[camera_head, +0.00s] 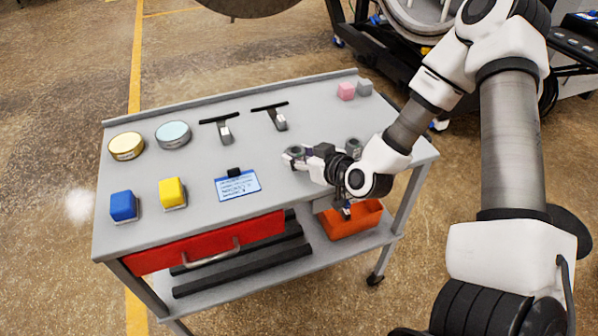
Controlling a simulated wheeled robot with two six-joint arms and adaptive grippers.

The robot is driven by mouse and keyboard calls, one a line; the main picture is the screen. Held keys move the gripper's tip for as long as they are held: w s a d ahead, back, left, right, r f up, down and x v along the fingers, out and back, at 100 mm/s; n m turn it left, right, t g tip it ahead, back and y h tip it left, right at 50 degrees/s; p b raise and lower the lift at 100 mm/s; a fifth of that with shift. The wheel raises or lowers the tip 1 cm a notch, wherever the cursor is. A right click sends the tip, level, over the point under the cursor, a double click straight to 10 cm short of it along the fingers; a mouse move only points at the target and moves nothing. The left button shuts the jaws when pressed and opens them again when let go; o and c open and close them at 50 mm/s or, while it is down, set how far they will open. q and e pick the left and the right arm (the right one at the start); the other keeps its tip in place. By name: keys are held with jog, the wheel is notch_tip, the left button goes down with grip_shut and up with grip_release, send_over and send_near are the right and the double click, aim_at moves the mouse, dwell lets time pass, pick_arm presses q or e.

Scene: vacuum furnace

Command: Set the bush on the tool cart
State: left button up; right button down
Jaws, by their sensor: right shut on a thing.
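The tool cart (205,243) stands in the middle of the view, with a grey top and a red drawer. My right gripper (302,160) reaches in from the right, low over the right part of the cart top. It is shut on a small dark grey round piece at its tips, which looks like the bush (294,152). The fingers hide part of it, and I cannot tell whether it touches the top. Another small grey round shape (353,147) shows just behind the gripper; I cannot tell what it is. My left gripper is not in view.
On the cart top are a yellow round tin (126,147), a grey-blue disc (173,135), two black-handled tools (222,129), blue (123,206) and yellow (172,193) blocks, a label card (238,186), and pink and grey cubes. An orange bin (352,222) sits on the lower shelf.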

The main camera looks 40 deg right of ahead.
jog(key=f, duration=0.3)
jog(key=shift+w+d, duration=0.25)
jog(key=shift+w, duration=0.15)
jog(key=shift+w+f, duration=0.1)
jog(key=shift+f, duration=0.15)
jog(key=shift+f+b, duration=0.1)
jog(key=shift+b, duration=0.2)
jog(key=c, duration=0.6)
grip_release()
